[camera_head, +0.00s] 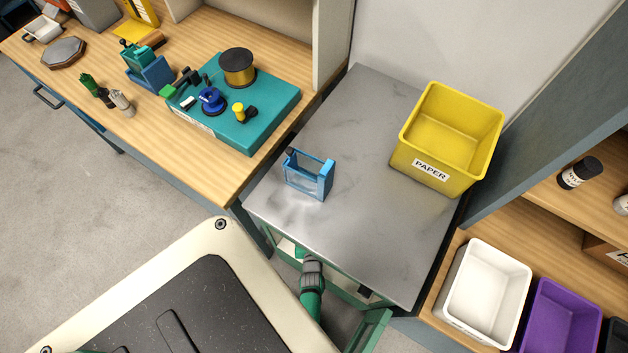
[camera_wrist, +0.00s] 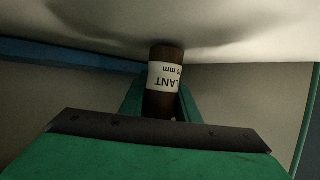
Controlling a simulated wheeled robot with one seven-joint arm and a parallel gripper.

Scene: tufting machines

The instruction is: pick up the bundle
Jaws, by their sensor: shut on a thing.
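In the wrist view a dark brown cylindrical bundle (camera_wrist: 164,75) with a white paper band stands between the green fingers of my gripper (camera_wrist: 160,102). The band's print is upside down and partly legible, with "LANT" and "mm". My gripper is shut on the bundle, with a finger on each side. The bundle's lower end is hidden by the gripper, and its far end is close to a pale surface; I cannot tell whether they touch. In the head view my arm shows at the near edge of the grey table, but the held bundle cannot be made out.
The grey table (camera_head: 370,130) bears a blue open-framed holder (camera_head: 309,177) and a yellow PAPER bin (camera_head: 432,168). On the wooden bench (camera_head: 190,165) stand a teal machine (camera_head: 255,130) and several small bundles (camera_head: 105,97). White (camera_head: 484,293) and purple bins (camera_head: 560,318) are at lower right.

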